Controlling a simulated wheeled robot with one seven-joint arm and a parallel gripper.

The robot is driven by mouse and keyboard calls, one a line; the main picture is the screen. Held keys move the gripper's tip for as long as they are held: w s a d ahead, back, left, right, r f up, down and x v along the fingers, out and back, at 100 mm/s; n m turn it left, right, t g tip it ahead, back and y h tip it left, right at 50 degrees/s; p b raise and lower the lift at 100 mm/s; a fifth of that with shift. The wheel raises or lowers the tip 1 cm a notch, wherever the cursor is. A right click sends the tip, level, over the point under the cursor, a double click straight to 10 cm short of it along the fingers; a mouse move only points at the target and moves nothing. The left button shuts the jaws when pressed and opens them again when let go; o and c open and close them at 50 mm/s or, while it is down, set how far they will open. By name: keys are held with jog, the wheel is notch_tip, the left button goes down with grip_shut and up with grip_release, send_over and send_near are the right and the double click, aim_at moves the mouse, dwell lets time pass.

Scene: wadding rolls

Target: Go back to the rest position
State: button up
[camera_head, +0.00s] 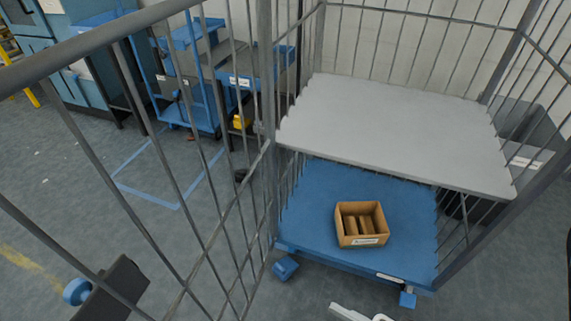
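A small open cardboard box (347,239) with a white label on its front stands on the blue lower deck (310,205) of a wire roll cage. Several brown rolls (365,225) lie inside it. My gripper's fingers do not show in this view. A pale part (352,314) pokes in at the bottom edge, probably part of my arm. It is cut off by the frame, and it sits in front of the cage, apart from the box.
A grey shelf (390,125) spans the cage above the blue deck. The cage's barred side (205,225) runs across the left foreground. Blue carts (200,75) stand behind at the left. A dark block with a blue wheel (77,291) is at lower left. Floor between is clear.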

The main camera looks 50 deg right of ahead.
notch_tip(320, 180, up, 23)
jog(key=p, duration=2.2)
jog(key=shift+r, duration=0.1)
